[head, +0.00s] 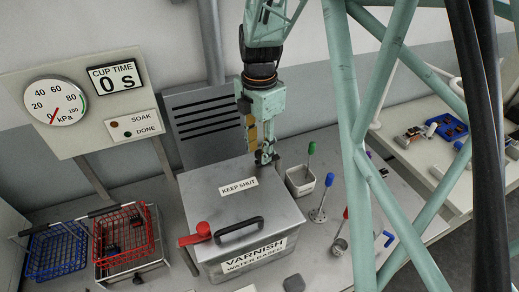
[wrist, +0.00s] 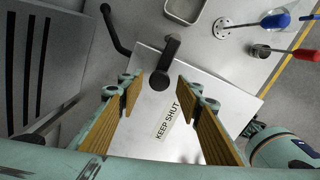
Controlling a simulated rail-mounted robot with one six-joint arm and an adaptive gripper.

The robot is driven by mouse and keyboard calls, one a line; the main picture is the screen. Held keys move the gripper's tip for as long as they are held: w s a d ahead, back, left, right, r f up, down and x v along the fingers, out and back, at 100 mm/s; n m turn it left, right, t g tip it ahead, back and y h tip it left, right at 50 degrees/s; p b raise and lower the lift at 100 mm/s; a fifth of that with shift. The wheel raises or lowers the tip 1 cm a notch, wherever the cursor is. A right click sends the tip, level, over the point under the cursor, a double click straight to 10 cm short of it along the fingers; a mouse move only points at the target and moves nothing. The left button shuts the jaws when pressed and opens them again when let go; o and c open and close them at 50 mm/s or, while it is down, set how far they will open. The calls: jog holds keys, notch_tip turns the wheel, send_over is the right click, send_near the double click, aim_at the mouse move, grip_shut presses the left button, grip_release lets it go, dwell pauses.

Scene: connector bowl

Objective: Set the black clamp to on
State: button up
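The black clamp (wrist: 163,65) shows in the wrist view at the edge of the grey tank lid (wrist: 190,118). Its rounded end lies toward the lid, ahead of and between my fingertips. My gripper (wrist: 156,92) is open, its two tan-padded fingers apart with nothing between the pads. In the head view my gripper (head: 265,158) points down at the back right corner of the lid and hides most of the clamp there. I cannot tell whether the fingers touch the clamp. The lid lies flat with a KEEP SHUT label (head: 238,186).
A red clamp (head: 195,235) sits at the lid's left front, beside a black handle (head: 238,229). A small pot (head: 300,181) and upright tools with blue (head: 329,180) and red handles stand right of the tank. Red (head: 125,238) and blue (head: 56,250) baskets are at the left.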

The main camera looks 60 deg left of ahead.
aim_at(259, 153)
jog(key=shift+r, duration=0.15)
jog(key=shift+r, duration=3.6)
